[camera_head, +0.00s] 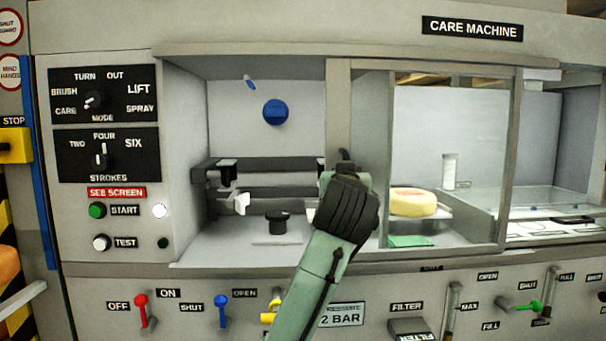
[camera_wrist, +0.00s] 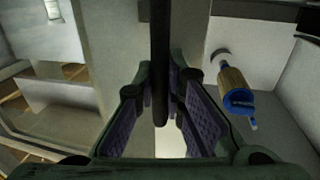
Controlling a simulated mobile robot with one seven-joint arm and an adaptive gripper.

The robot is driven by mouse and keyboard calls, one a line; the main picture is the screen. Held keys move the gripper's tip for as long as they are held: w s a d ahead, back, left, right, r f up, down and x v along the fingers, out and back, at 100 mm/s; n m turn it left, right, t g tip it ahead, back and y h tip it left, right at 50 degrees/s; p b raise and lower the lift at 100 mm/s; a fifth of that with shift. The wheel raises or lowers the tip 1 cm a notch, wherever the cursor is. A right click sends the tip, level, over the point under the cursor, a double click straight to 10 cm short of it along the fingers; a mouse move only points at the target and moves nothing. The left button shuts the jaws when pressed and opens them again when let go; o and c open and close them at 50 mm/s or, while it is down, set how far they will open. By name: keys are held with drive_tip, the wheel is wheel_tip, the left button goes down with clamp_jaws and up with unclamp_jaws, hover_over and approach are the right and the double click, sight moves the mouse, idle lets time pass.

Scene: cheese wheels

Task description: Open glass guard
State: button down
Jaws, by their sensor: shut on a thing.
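The glass guard is a grey-framed clear panel; its left upright (camera_head: 340,100) stands near the middle of the machine in the head view. Its glass (camera_head: 450,115) spans the bay to the right, with a grey right upright (camera_head: 511,150). My gripper (camera_head: 345,170) is at the left upright, its fingers mostly hidden behind my wrist. In the wrist view, my gripper (camera_wrist: 165,95) has its two purple-padded fingers on either side of a black vertical bar, the guard handle (camera_wrist: 160,40), and is shut on it.
The left bay shows a blue knob (camera_head: 275,112), a black rail (camera_head: 270,164) and a small black knob (camera_head: 278,222). A yellow cheese wheel (camera_head: 413,202) sits behind the glass. Below is a panel with a red lever (camera_head: 141,310) and a blue lever (camera_head: 222,310).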

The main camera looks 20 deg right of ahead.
drive_tip(key=d, duration=0.1)
drive_tip(key=s+d, duration=0.1)
drive_tip(key=d, duration=0.2)
drive_tip(key=shift+s+d, duration=0.25)
drive_tip(key=shift+d, duration=0.15)
drive_tip(key=c, duration=1.7)
unclamp_jaws()
drive_tip(key=shift+o, duration=0.2)
drive_tip(key=shift+a, duration=0.1)
drive_tip(key=v, duration=1.2)
